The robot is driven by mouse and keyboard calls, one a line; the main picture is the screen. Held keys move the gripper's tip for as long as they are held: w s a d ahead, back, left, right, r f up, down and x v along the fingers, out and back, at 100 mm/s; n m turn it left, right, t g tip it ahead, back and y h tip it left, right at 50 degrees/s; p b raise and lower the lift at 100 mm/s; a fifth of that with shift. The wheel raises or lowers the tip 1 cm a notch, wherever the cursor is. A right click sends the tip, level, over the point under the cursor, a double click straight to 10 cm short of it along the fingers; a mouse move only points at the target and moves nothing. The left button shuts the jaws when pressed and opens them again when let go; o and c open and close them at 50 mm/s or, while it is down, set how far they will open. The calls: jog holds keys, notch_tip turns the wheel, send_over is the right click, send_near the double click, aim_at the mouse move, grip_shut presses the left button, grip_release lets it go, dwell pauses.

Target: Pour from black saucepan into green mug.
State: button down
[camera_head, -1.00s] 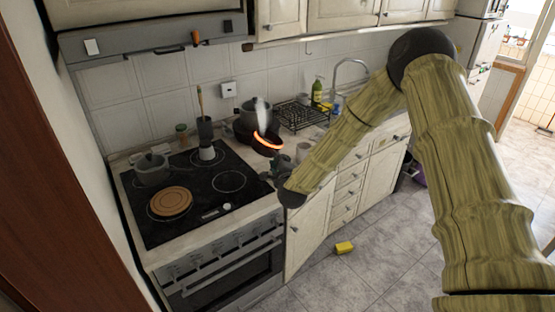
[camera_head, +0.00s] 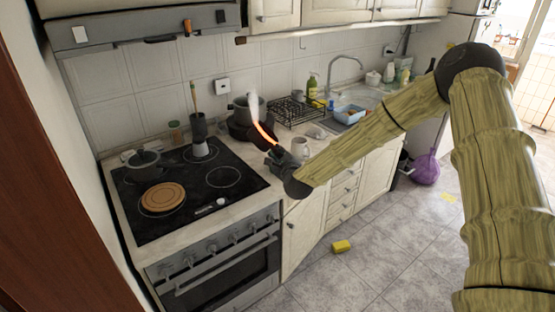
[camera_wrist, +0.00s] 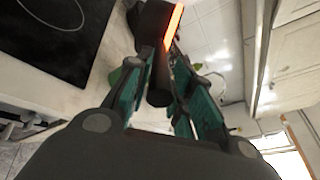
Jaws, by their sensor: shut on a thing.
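My gripper (camera_head: 282,158) is over the counter to the right of the cooktop. In the wrist view, its teal fingers (camera_wrist: 158,100) are shut on the dark handle of the black saucepan (camera_wrist: 148,20). In the head view the saucepan (camera_head: 262,136) is tilted, with a bright orange strip along its edge. Its inside is hidden. A green patch, perhaps the green mug (camera_wrist: 117,76), shows below the saucepan beside the left finger in the wrist view. I cannot make out the green mug clearly in the head view.
A white mug (camera_head: 300,147) stands close behind my gripper. A grey pot (camera_head: 243,108) stands behind the saucepan, and a dish rack (camera_head: 292,112) stands to the right. The cooktop (camera_head: 185,188) holds a lidded pot (camera_head: 143,162) and a wooden disc (camera_head: 162,197). A cabinet door (camera_head: 302,232) hangs open below.

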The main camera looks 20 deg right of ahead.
jog(key=shift+d+f+m+b, duration=0.25)
jog(key=shift+m+b, duration=0.45)
jog(key=shift+b, duration=0.4)
jog(key=shift+d+y+b, duration=0.2)
jog(key=shift+y+b, duration=0.1)
jog(key=shift+b, duration=0.15)
jog(key=shift+m, duration=0.3)
jog(key=shift+s+d+m+b, duration=0.1)
jog(key=shift+d+m+b, duration=0.3)
jog(key=shift+b, duration=0.85)
jog(key=shift+s+r+m+y+b, duration=0.1)
jog(key=shift+r+m+y+b, duration=0.35)
jog(key=shift+b, duration=0.5)
jog(key=shift+d+m+b, duration=0.35)
jog(key=shift+m+b, duration=0.2)
jog(key=shift+b, duration=0.45)
jog(key=shift+r, duration=0.15)
